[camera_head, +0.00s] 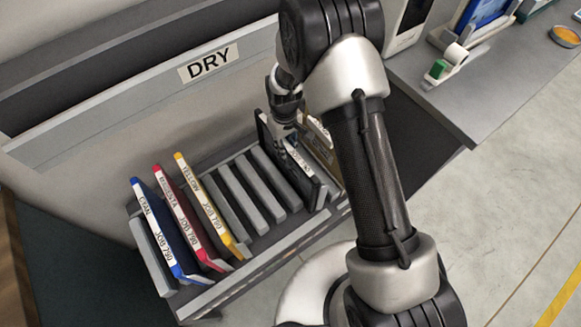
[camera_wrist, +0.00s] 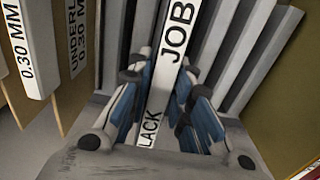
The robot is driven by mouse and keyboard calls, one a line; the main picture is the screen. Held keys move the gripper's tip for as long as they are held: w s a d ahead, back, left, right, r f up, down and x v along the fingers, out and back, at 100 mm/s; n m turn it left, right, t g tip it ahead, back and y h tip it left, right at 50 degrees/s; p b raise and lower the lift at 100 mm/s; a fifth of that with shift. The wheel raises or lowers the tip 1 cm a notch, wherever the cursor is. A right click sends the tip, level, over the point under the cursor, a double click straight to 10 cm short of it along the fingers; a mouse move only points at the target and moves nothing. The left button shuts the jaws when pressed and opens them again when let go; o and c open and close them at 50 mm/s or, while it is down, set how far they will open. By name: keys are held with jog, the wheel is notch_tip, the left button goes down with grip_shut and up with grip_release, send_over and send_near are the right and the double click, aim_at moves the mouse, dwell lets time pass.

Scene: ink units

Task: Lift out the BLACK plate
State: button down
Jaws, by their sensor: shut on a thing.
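The black plate (camera_head: 291,160) stands on edge in the right part of the slotted rack (camera_head: 262,243), partly hidden by my arm. Its white label strip (camera_wrist: 166,62) shows in the wrist view, reading "LACK" and "JOB". My gripper (camera_wrist: 160,108) is shut on the plate's edge, with a blue-padded finger on each side of the label. In the head view my gripper (camera_head: 286,110) is at the plate's top edge, and its fingertips are hard to see. The plate's lower edge is hidden, so I cannot tell whether it still sits in its slot.
Blue CYAN (camera_head: 163,232), red MAGENTA (camera_head: 186,215) and yellow YELLOW (camera_head: 211,205) plates stand at the rack's left. Empty slots lie between. Labelled "0.30 MM" pieces (camera_wrist: 26,50) stand close beside my gripper. A DRY sign (camera_head: 208,63) is behind; a grey counter (camera_head: 480,85) is at right.

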notch_tip(320, 180, up, 11)
jog(key=p, duration=0.7)
jog(key=shift+r, duration=0.1)
